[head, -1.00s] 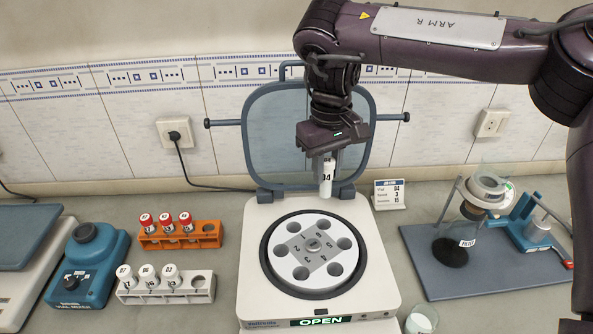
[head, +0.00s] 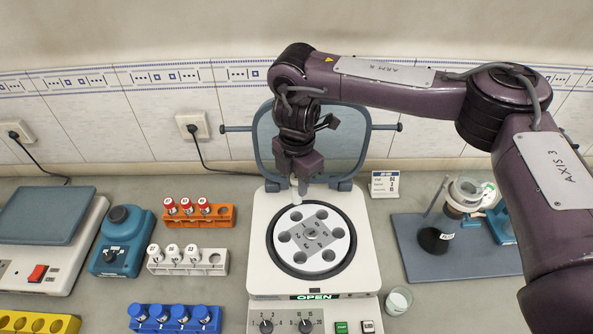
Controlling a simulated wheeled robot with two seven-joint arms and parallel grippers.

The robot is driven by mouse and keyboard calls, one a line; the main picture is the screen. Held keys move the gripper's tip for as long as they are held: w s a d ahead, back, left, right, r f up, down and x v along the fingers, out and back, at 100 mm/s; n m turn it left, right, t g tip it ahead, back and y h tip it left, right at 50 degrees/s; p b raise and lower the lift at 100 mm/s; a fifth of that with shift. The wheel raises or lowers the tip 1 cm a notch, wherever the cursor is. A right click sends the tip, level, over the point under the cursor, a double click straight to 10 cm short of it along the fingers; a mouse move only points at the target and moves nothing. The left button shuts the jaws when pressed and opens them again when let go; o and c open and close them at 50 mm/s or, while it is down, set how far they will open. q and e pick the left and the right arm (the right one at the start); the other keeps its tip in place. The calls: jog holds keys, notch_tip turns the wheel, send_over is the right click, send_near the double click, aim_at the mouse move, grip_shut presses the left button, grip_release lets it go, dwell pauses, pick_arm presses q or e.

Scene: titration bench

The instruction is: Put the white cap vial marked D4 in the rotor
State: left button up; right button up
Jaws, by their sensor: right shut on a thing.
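My right gripper (head: 298,176) is shut on a vial (head: 296,194) and holds it upright. In the earlier frame its side mark looks like D4; now the mark is too small to read. The vial hangs at the back left part of the rotor (head: 312,235), near the back-left hole; I cannot tell its exact height above it. The rotor is a white disc with several open holes around a grey numbered centre. It sits in the centrifuge (head: 262,273), whose lid (head: 343,150) is raised and whose display reads OPEN. My left gripper is not in view.
A white rack (head: 187,267) holds three white-capped vials and has one empty place at right. An orange rack (head: 217,220) has red-capped vials, a blue rack (head: 176,326) blue-capped ones. A card (head: 384,184) and a small beaker (head: 398,300) stand right of the centrifuge.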

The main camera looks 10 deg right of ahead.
aim_at(296, 198)
jog(key=shift+a+f+n, duration=0.15)
jog(key=shift+n, duration=0.15)
notch_tip(296, 198, down, 4)
jog(key=b, duration=0.5)
jog(key=shift+f, duration=0.1)
jog(key=shift+f, duration=0.45)
dwell(0.4)
jog(key=shift+f, duration=0.2)
jog(key=shift+f+b, duration=1.4)
jog(key=shift+f, duration=0.85)
jog(key=o, duration=1)
jog(key=shift+o, duration=0.2)
